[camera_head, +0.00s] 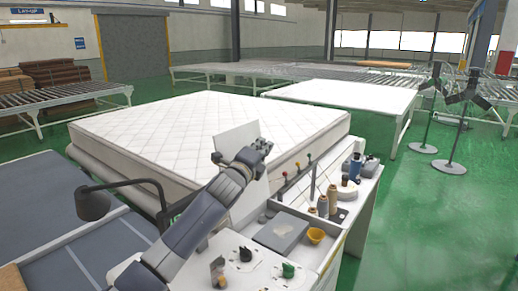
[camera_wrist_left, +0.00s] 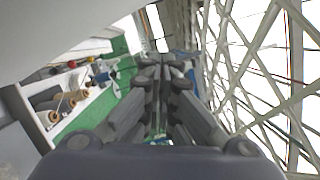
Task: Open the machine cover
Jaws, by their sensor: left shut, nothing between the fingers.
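A white flat panel (camera_head: 235,137), which looks like the machine cover, stands tilted up at the near edge of the mattress. My left gripper (camera_head: 264,147) is shut and empty in front of its right side. I cannot tell whether it touches the panel. Part of the panel is hidden behind my gripper and arm. In the left wrist view, my left gripper's fingers (camera_wrist_left: 160,72) are together with nothing between them. A pale smooth surface (camera_wrist_left: 50,35) fills the upper left there, close to the gripper. My right gripper is not in view.
A white quilted mattress (camera_head: 170,130) lies behind the panel. A black lamp (camera_head: 93,203) stands at left. Green floor (camera_head: 420,225) is clear at right.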

